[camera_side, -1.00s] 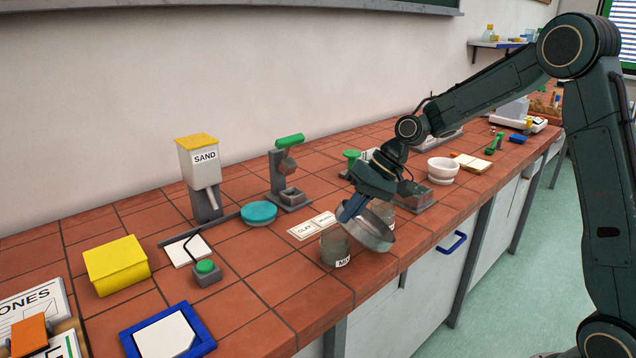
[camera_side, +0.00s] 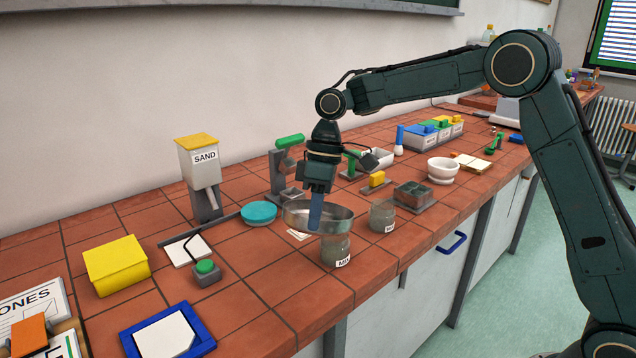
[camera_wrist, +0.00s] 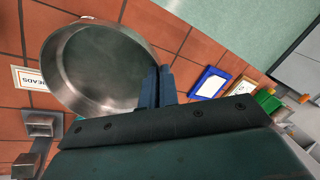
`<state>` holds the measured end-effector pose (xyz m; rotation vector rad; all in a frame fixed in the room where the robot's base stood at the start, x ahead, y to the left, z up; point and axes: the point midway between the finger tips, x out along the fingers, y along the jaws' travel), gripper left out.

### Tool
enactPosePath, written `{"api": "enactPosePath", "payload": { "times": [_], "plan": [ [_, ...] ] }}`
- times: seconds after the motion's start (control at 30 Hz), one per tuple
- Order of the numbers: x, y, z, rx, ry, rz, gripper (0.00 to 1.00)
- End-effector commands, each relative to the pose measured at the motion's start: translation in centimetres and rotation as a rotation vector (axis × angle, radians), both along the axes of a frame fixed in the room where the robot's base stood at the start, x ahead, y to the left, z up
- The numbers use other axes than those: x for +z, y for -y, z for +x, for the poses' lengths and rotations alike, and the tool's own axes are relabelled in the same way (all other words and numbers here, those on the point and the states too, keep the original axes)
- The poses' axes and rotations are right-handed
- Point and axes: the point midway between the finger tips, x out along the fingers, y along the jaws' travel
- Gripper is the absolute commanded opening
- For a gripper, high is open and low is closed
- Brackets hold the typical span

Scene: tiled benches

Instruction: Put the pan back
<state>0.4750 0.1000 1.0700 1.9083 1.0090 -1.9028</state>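The pan (camera_side: 342,222) is a shallow round metal dish. My gripper (camera_side: 316,212) points down, with its blue fingers closed on the pan's rim. The pan hangs roughly level above the bench, behind and slightly left of a glass jar (camera_side: 336,252). In the wrist view the pan (camera_wrist: 95,70) shows a bare grey inside and looks empty, with my gripper (camera_wrist: 157,88) at its right edge. A round teal plate (camera_side: 258,212) lies to the left of the pan, with nothing on it. A second jar (camera_side: 382,219) stands to the right.
A sand dispenser (camera_side: 200,165) and a grey stand with a green top (camera_side: 289,140) stand behind. A green button box (camera_side: 205,272), yellow box (camera_side: 117,265) and blue-framed tray (camera_side: 166,334) lie left. A white bowl (camera_side: 442,171) and grey divided tray (camera_side: 414,195) are right.

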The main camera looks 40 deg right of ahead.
Motion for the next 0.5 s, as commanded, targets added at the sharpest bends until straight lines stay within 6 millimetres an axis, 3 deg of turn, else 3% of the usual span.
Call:
{"api": "enactPosePath", "payload": {
  "times": [0.2,0.5],
  "plan": [
    [2.0,-3.8,-0.8,0.273,0.046,-0.082,0.0],
    [4.1,-7.5,-2.2,0.528,0.109,-0.153,0.0]
  ]
}}
